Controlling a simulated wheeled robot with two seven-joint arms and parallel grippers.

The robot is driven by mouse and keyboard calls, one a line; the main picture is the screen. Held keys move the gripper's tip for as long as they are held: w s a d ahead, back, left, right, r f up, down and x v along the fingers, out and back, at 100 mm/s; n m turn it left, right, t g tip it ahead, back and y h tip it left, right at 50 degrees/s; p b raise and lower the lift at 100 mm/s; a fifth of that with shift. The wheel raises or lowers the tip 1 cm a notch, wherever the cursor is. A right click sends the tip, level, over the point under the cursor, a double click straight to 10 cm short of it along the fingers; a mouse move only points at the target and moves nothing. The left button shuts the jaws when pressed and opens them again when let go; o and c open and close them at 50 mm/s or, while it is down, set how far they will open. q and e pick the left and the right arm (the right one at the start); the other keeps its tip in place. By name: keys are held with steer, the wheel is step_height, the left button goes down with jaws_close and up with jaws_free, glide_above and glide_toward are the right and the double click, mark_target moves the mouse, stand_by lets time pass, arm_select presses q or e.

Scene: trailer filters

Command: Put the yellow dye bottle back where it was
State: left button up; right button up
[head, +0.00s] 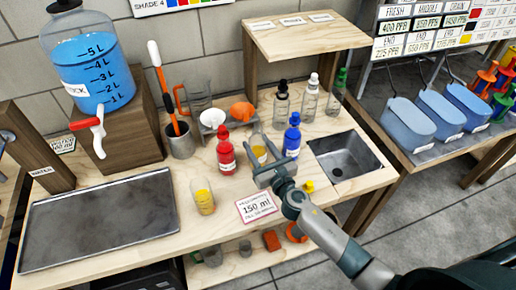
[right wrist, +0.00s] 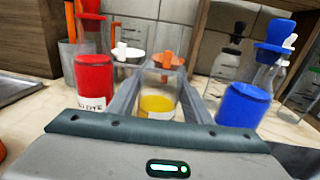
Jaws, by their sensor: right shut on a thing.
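The yellow dye bottle (head: 259,152) is a clear bottle with yellow liquid low inside, between the red dye bottle (head: 226,155) and the blue dye bottle (head: 291,140). My right gripper (head: 260,160) is shut on it, with a finger along each side. In the right wrist view the yellow bottle (right wrist: 158,104) appears upright between the fingers, with a white label and no cap visible on top. Whether its base touches the bench cannot be told. A small yellow piece (head: 309,186) lies on the bench to the right. My left gripper is not in view.
A glass with yellow liquid (head: 203,198) stands left of the "150 ml" card (head: 257,207). White and orange funnels (head: 242,111) stand behind, dropper bottles (head: 308,100) at the back right. A sink (head: 345,158) is at right, a metal tray (head: 100,222) at left.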

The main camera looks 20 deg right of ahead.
steer(key=shift+f, duration=0.25)
steer(key=o, duration=1.3)
steer(key=shift+o, duration=0.2)
steer(key=shift+r, duration=0.1)
steer(key=shift+s+d, duration=0.1)
steer(key=shift+s, duration=0.1)
steer(key=s, duration=0.3)
steer(key=s+d+b, duration=0.1)
steer(key=s, duration=0.6)
steer(key=shift+s+d+b, duration=0.1)
steer(key=shift+d+b, duration=0.1)
steer(key=shift+b, duration=0.2)
steer(key=shift+s+d, duration=0.1)
steer(key=shift+s, duration=0.55)
